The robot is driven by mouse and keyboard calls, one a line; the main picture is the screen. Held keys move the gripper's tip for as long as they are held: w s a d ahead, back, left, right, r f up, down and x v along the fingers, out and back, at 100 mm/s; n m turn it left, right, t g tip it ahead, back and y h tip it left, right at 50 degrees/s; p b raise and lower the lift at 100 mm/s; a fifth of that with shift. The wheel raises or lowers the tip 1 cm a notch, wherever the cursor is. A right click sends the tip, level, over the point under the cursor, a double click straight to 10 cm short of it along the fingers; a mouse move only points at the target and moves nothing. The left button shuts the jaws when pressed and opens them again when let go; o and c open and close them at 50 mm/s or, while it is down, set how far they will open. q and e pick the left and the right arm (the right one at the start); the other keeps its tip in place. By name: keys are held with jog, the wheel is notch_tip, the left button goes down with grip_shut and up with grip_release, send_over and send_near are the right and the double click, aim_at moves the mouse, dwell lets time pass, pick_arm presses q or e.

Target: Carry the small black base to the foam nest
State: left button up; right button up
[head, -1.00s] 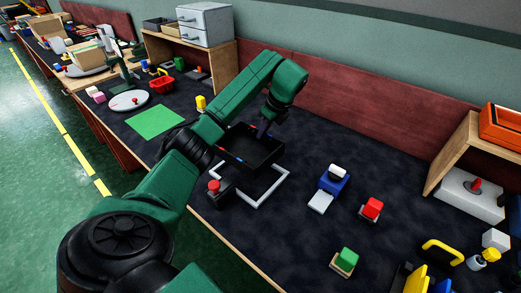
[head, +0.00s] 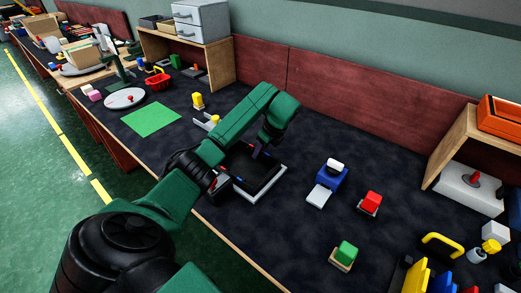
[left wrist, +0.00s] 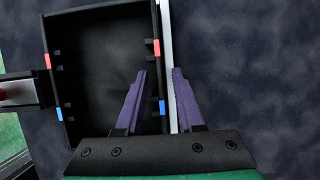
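The small black base (head: 252,172) is an open black tray with red and blue marks on its walls. It sits low on the bench, with a white frame, which I take as the foam nest (head: 268,188), along its edge. In the left wrist view the base (left wrist: 100,60) fills the left half, and a white strip of the nest (left wrist: 166,40) runs along its right wall. My left gripper (head: 262,150) is at the base's far wall. Its purple fingers (left wrist: 163,72) stand apart, one on each side of that wall and the strip. My right gripper is out of view.
A black box with a red button (head: 214,184) stands at the base's near left side. A blue and white device (head: 330,178), a red block (head: 370,202) and a green block (head: 345,252) stand to the right. A green mat (head: 151,119) lies to the left.

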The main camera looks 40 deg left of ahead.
pick_arm(q)
jog(key=shift+d+r, duration=0.15)
jog(key=shift+r, duration=0.35)
jog(key=v, duration=0.3)
jog(key=shift+r, duration=0.2)
jog(key=p+v, duration=0.4)
jog(key=v, duration=0.3)
jog(key=shift+d+r, duration=0.2)
jog(key=shift+r, duration=0.15)
